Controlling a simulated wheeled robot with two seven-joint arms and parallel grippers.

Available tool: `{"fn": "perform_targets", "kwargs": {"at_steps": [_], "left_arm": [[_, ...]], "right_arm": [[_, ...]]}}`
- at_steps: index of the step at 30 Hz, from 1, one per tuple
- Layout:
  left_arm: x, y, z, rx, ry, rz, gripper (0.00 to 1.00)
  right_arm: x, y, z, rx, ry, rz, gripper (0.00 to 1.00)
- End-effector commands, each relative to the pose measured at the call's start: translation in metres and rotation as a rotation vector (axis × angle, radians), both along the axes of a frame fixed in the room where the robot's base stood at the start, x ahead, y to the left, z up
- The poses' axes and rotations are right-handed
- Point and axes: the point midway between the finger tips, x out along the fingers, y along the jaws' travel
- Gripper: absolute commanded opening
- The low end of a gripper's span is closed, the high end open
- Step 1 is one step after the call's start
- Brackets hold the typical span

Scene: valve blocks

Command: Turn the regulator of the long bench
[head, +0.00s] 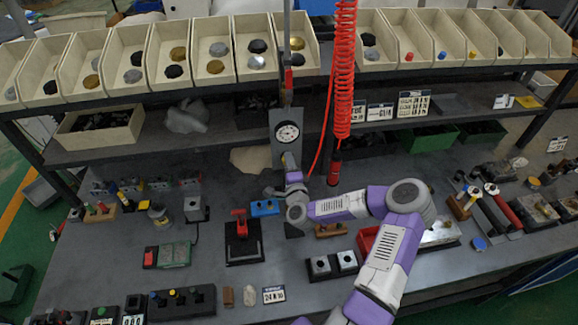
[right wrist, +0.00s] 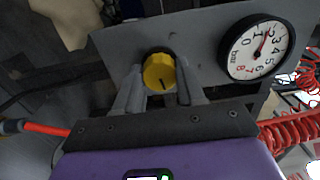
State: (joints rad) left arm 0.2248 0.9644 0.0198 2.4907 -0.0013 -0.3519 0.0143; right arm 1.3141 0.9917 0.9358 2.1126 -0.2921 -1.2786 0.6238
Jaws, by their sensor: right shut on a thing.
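The regulator's yellow round knob (right wrist: 160,72) shows in the right wrist view, with a dark mark on its face pointing down. It sits on a grey plate, which also shows in the head view (head: 280,117). The white bar gauge (right wrist: 257,47) is to the knob's right; its red needle points up and right, near the 2. The gauge also shows in the head view (head: 287,132). My right gripper (right wrist: 160,80) is shut on the knob, one finger at each side. In the head view my right gripper (head: 290,165) reaches the plate's lower end, hiding the knob. My left gripper is not in view.
A red coiled hose (head: 343,80) hangs just right of the gauge. Open bins (head: 165,75) line the upper shelf. A black fixture with a red clamp (head: 243,250) and a blue block (head: 264,207) stand on the bench near my right arm.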

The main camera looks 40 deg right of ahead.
Motion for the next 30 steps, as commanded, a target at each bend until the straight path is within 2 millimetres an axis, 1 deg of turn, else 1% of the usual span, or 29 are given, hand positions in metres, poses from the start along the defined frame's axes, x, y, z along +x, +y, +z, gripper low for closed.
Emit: {"fn": "perform_targets", "kwargs": {"at_steps": [9,30], "left_arm": [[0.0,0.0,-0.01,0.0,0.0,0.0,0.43],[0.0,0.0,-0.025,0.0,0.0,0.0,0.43]], "right_arm": [[0.0,0.0,-0.001,0.265,-0.148,-0.001,0.08],[0.0,0.0,-0.001,0.849,-0.47,-0.002,0.08]]}}
